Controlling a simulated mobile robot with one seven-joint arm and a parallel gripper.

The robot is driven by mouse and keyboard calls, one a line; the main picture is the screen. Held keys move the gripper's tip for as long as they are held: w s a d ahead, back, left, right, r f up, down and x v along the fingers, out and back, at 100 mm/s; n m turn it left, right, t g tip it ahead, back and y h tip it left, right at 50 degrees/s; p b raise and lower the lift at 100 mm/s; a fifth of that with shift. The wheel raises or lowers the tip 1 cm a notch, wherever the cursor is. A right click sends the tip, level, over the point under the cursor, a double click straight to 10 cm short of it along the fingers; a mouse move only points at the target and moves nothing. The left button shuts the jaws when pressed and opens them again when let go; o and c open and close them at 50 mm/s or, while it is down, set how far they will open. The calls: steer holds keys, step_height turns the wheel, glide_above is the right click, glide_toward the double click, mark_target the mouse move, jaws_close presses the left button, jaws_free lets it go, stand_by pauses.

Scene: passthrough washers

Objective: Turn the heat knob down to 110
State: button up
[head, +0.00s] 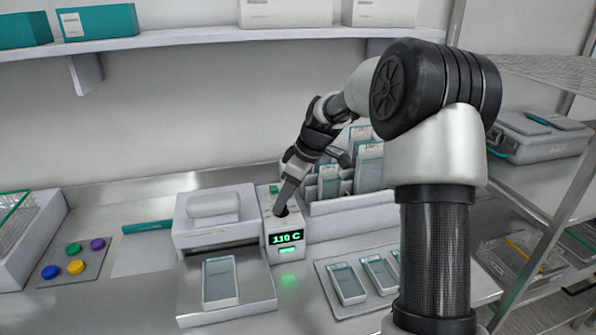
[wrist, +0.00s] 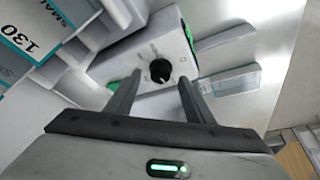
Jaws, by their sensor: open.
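The heat knob (wrist: 160,71) is a round black dial with a light pointer mark, on the top face of a small white box (head: 288,248). The green display (head: 285,237) on the front of the box reads 110 C. My gripper (head: 281,211) points down at the top of the box in the head view and hides most of the knob there. In the wrist view my gripper (wrist: 157,92) is open, with one finger on each side below the knob and clear gaps between them and it.
A white sealer-like machine (head: 214,217) stands directly left of the box. A rack with several pouches (head: 368,165) stands behind and right. A tray of flat packs (head: 347,284) lies at right, and coloured round pieces (head: 76,267) lie at left. A shelf (head: 180,38) runs above.

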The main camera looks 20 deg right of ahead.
steer(key=v, duration=1.5)
steer(key=shift+d+r, duration=0.2)
steer(key=shift+r, duration=0.1)
steer(key=shift+s+p, duration=0.15)
steer(key=shift+p, duration=0.15)
steer(key=s+a+r+m+t+h+p, duration=0.1)
steer(key=s+a+r+m, duration=0.15)
steer(key=s, duration=0.45)
steer(key=s+a+r+m+h+p, duration=0.1)
steer(key=s+a+r+m, duration=0.1)
steer(key=s+a, duration=0.3)
steer(key=s+a+r+m+t+h+p, duration=0.1)
steer(key=s+a+r+m+p, duration=0.1)
steer(key=s, duration=0.6)
steer(key=s+d+f+m, duration=0.1)
steer(key=s+m, duration=0.1)
steer(key=s, duration=0.3)
steer(key=s+d+f+m+t+p, duration=0.1)
steer(key=s+d+f+m, duration=0.1)
steer(key=s, duration=0.3)
steer(key=shift+d+h, duration=0.25)
steer(key=shift+h, duration=0.05)
steer(key=shift+m, duration=0.25)
